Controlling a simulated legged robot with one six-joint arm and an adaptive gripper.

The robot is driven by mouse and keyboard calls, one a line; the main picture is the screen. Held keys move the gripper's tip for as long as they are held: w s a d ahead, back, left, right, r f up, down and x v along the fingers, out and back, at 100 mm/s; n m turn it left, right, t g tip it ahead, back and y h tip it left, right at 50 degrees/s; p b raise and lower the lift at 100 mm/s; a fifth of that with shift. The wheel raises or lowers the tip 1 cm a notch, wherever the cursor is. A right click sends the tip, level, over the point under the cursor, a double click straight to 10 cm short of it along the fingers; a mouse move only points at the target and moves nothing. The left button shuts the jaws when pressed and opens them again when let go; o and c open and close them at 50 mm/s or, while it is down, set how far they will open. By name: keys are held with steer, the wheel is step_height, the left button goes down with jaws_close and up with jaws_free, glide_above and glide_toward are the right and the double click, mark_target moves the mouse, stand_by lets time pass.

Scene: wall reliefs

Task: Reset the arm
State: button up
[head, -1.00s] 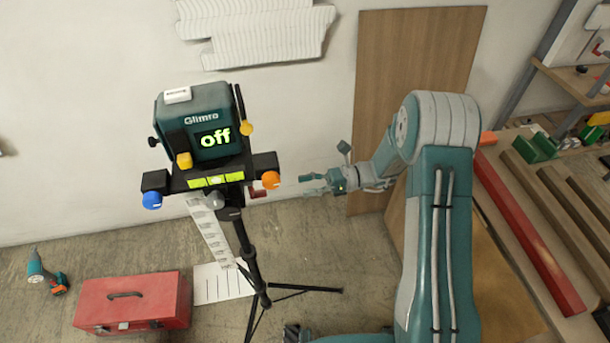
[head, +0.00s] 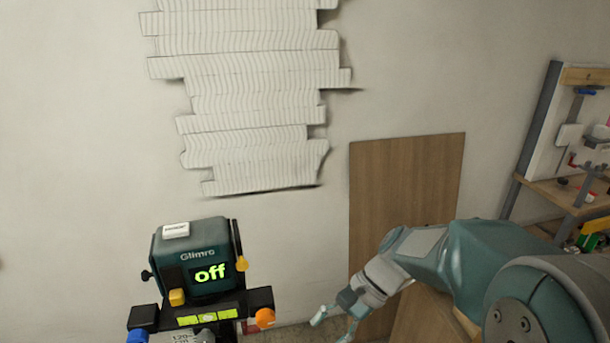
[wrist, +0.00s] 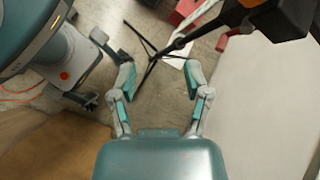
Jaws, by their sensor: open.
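My arm reaches in from the lower right of the head view. The teal Glimro device (head: 195,262) has a screen that reads "off" in green. It sits on a dark mount with a green level strip and an orange knob (head: 265,318).
A white ribbed relief (head: 245,95) covers the wall above the device. A wooden board (head: 405,195) leans on the wall behind my arm. A shelf (head: 560,190) stands at the right. The wrist view shows a tripod leg (wrist: 175,47) and floor below.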

steer(key=s+d+r+n+t+h, duration=0.8)
steer(key=s+d+t, duration=0.1)
steer(key=s+d, duration=0.1)
steer(key=shift+s+d+r, duration=0.15)
steer(key=shift+s+d, duration=0.15)
steer(key=shift+d, duration=0.25)
stand_by(0.5)
